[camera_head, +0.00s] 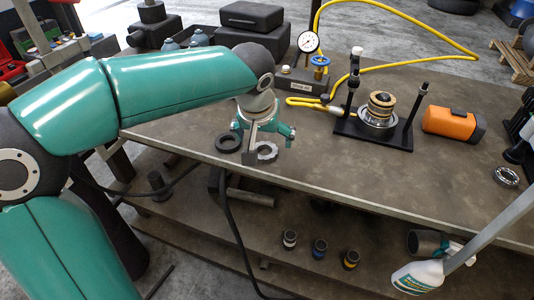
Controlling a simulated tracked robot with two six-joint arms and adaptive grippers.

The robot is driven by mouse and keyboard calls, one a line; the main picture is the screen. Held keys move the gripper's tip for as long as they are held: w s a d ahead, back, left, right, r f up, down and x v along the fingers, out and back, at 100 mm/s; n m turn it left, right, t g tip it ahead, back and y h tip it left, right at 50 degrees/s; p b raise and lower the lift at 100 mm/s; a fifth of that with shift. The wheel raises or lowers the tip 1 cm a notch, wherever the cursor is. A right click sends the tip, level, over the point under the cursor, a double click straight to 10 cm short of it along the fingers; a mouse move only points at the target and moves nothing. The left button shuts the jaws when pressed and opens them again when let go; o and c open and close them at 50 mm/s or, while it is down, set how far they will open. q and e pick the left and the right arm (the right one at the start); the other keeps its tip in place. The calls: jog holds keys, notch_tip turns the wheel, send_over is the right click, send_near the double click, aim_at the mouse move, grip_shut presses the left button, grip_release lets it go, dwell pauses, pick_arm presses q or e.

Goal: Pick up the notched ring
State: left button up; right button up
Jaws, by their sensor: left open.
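A grey ring with a toothed or notched edge (267,152) lies flat on the bench near its front edge. A plain dark ring (228,143) lies just to its left. My left gripper (258,146) is open and points down over the bench at the grey ring. One pale finger stands in front of the ring's left side and hides part of it. I cannot tell whether the finger touches the ring.
A black press-like stand (372,135) holds a stack of rings mid-bench. A pressure gauge (307,42) with a yellow hose stands behind. An orange device (453,124) and a bearing (506,176) lie to the right. The bench's front middle is clear.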

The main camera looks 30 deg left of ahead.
aim_at(265, 153)
pick_arm(q)
jog(key=shift+x, duration=1.1)
jog(key=f, duration=0.1)
jog(key=w+a+f, duration=0.1)
jog(key=f, duration=0.1)
jog(key=shift+w+a+f+p, duration=0.25)
jog(key=shift+w+a+p, duration=0.05)
jog(key=shift+w+p, duration=0.05)
jog(key=shift+w+f, duration=0.2)
jog(key=shift+f, duration=0.25)
jog(key=c, duration=1.5)
